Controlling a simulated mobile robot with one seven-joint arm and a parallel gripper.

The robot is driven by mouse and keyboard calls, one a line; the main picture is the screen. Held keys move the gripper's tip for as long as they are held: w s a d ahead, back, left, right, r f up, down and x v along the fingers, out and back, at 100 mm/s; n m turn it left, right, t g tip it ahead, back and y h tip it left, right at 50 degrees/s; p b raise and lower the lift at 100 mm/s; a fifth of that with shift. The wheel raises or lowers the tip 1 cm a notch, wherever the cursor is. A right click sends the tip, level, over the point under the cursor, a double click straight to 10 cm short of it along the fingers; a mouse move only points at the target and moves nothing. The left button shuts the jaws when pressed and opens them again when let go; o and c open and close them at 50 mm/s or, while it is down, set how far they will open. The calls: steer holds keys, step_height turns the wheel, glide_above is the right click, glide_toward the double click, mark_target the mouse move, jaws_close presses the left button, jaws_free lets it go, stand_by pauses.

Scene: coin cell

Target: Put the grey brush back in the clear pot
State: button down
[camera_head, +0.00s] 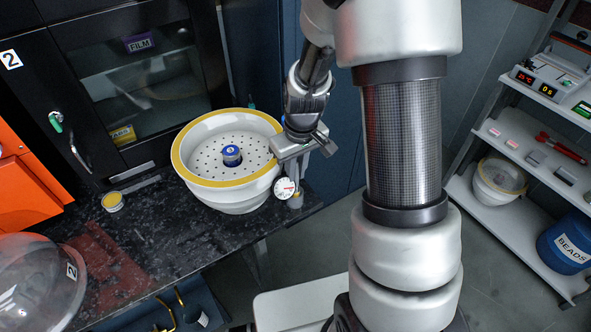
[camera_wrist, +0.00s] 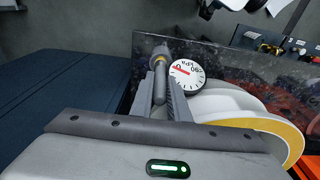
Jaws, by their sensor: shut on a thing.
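My gripper (camera_head: 298,178) is shut on the grey brush (camera_head: 296,201), which hangs head down just right of the white bowl, beside its dial gauge. In the wrist view my gripper (camera_wrist: 161,85) has its fingers on both sides of the dark grey handle (camera_wrist: 160,88). A brass-coloured band and wider grey head lie beyond the fingertips. A small pot (camera_head: 112,201) with yellow inside or on top stands on the dark bench, left of the bowl and well apart from the brush. Its clear walls are hard to make out.
The white bowl (camera_head: 210,197) with a yellow rim holds a perforated plate and a blue-topped item (camera_head: 232,155). Its gauge (camera_head: 285,188) also shows in the wrist view (camera_wrist: 186,76). A clear dome (camera_head: 38,285) lies at the left front. The bench (camera_head: 165,240) is open before the bowl.

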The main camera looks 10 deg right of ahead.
steer(key=shift+f, duration=0.5)
steer(key=c, duration=1.6)
jaws_free()
steer(key=shift+r, duration=0.1)
steer(key=r, duration=0.5)
steer(key=s+r+p, duration=0.1)
steer(key=r, duration=0.5)
steer(key=s+r, duration=0.1)
steer(key=r, duration=0.5)
steer(key=shift+d+r+p, duration=0.1)
steer(key=shift+d+p, duration=0.2)
steer(key=shift+d, duration=0.05)
